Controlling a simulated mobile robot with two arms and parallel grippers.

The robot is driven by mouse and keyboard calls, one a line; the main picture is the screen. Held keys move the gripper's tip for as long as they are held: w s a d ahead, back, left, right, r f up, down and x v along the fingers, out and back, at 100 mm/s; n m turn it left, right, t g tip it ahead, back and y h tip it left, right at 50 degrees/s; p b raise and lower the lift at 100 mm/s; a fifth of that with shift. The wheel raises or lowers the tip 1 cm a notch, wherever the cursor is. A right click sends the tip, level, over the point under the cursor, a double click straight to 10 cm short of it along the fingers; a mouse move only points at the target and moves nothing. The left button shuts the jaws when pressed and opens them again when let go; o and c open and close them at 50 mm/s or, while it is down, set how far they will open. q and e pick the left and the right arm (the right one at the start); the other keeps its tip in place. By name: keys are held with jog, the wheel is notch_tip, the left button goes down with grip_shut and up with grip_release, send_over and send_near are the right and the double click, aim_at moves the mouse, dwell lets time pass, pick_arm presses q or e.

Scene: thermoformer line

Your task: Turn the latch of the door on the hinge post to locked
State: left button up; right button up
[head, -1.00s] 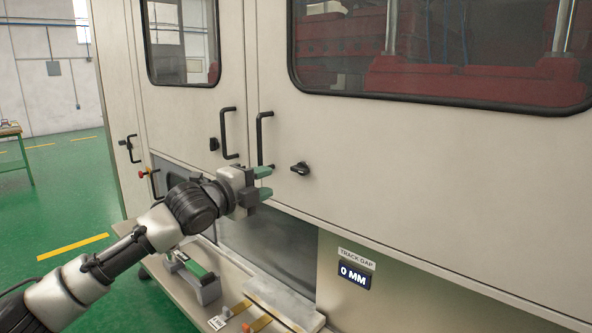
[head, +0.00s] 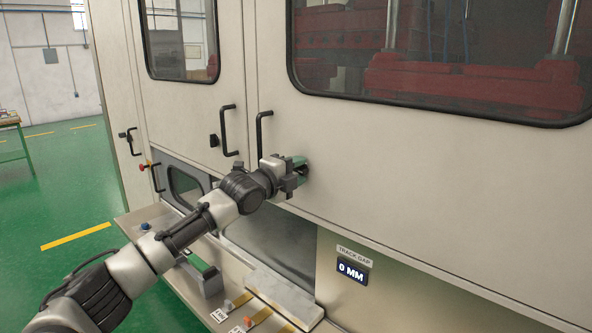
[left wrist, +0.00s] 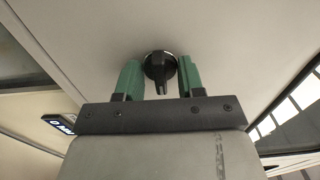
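The latch (left wrist: 160,66) is a black round knob with a narrow grip bar on the large beige door (head: 400,170). In the left wrist view the bar points toward my gripper. My left gripper (left wrist: 158,72) is open, with one green finger on each side of the latch. Small gaps show between the fingers and the knob, so it is not clamped. In the head view my left gripper (head: 302,170) is up at the door face and mostly hides this latch.
A black handle (head: 262,135) is just left of my gripper. The neighbouring door (head: 180,110) has its own handle (head: 229,130) and black latch (head: 213,140). Below, a ledge (head: 285,297) holds tagged items, beside a "0 MM" display (head: 351,272).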

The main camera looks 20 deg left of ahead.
pick_arm(q)
grip_shut()
